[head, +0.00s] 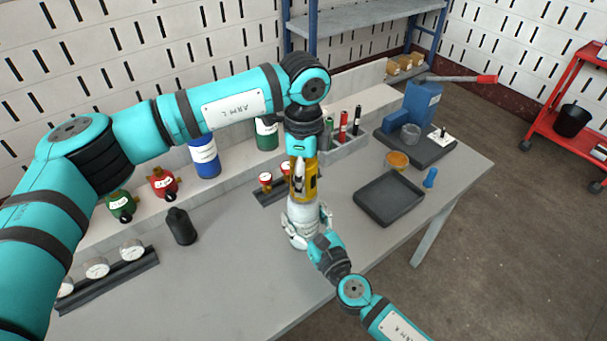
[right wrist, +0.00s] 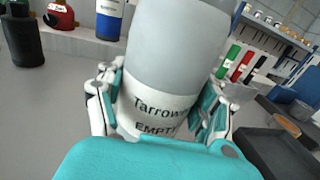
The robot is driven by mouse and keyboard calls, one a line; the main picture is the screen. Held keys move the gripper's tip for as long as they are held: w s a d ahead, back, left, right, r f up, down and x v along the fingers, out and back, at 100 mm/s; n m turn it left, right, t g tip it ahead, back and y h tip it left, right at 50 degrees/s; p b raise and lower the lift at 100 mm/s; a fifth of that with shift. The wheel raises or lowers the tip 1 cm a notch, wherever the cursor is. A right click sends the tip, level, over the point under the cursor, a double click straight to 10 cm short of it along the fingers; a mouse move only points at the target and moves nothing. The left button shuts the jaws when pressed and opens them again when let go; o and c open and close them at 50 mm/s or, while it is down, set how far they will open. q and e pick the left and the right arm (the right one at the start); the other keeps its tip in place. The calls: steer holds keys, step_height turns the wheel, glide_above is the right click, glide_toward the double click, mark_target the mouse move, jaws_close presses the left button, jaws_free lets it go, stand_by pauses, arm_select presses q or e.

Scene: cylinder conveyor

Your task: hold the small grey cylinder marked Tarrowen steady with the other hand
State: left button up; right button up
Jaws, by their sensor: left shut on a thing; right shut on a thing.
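The small grey cylinder (right wrist: 172,60) stands upright in the right wrist view, with a pale label reading "Tarrow…" and "EMPTY"; its top is out of frame. In the head view the cylinder (head: 303,212) stands near the table's front edge. My right gripper (head: 305,228) is shut around its lower part, a finger on each side in the right wrist view (right wrist: 160,105). My left gripper (head: 300,185) comes down from above and is shut on a yellow part (head: 311,180) directly above the cylinder. Whether the yellow part is joined to the cylinder is hidden.
A dark tray (head: 389,201) lies right of the cylinder on the grey table (head: 240,270). A dark bottle (head: 181,227), red and green regulators (head: 163,184) and a gauge rack (head: 108,275) are left. An orange dish (head: 396,160) and blue piece (head: 430,178) lie right.

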arm_select(q)
steer(key=n, duration=0.5)
steer(key=o, duration=1.4)
steer(key=shift+c, duration=0.2)
steer(key=shift+r, duration=1.3)
steer(key=m, duration=0.3)
steer(key=shift+m, duration=1.4)
